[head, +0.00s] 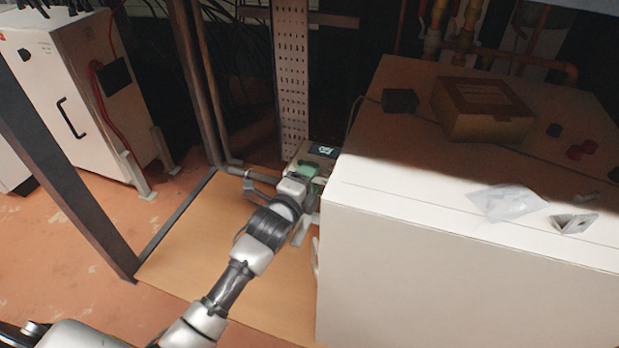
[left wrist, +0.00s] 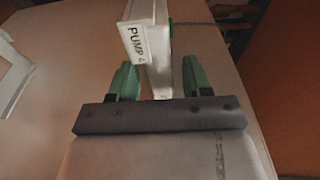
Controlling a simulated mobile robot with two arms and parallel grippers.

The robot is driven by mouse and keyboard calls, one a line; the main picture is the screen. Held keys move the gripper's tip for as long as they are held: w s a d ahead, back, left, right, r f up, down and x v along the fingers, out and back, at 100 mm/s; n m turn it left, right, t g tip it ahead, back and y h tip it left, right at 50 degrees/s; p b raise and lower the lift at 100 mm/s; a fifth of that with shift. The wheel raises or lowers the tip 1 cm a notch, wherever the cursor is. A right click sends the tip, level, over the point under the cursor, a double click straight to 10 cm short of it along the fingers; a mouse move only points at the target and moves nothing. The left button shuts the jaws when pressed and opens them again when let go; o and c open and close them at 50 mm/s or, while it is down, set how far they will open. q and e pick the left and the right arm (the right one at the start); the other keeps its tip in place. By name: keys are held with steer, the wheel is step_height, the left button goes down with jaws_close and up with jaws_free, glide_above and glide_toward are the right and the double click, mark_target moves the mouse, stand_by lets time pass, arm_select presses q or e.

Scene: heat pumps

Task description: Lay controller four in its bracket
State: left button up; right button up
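A pale device with a dark lit display (head: 324,150), which looks like a controller, shows beside the white cabinet's far left corner, at the foot of the perforated column. My left gripper (head: 309,176) is close in front of it, partly hiding it. In the left wrist view my left gripper (left wrist: 160,82) has its two green fingertips apart. A narrow white piece (left wrist: 159,62) with a tag reading "PUMP" and a blurred number stands between them, with a gap on each side. I cannot tell whether this piece is the bracket. My right gripper is not in view.
The white cabinet (head: 440,235) fills the right, its top holding a cardboard box (head: 482,108), a plastic bag (head: 508,202) and small parts. A wooden board (head: 190,235) lies to its left, beside a dark metal post (head: 65,180). The perforated column (head: 291,80) rises behind.

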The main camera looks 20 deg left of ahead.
arm_select(q)
steer(key=s+a+f+n+g+y+p, duration=0.1)
steer(key=s+f+n+g, duration=0.2)
steer(key=s, duration=1.4)
steer(key=s+a+f+n+g+y+p, duration=0.1)
steer(key=s+f+n+g, duration=0.3)
steer(key=s+n+g, duration=0.7)
steer(key=s+a+n+y, duration=0.1)
steer(key=s+n, duration=0.3)
steer(key=s, duration=0.2)
steer(key=shift+s+a, duration=0.2)
steer(key=shift+a, duration=0.1)
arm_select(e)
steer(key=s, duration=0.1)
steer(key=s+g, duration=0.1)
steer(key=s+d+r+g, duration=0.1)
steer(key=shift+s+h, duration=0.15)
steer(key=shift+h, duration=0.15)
arm_select(q)
steer(key=shift+f, duration=0.1)
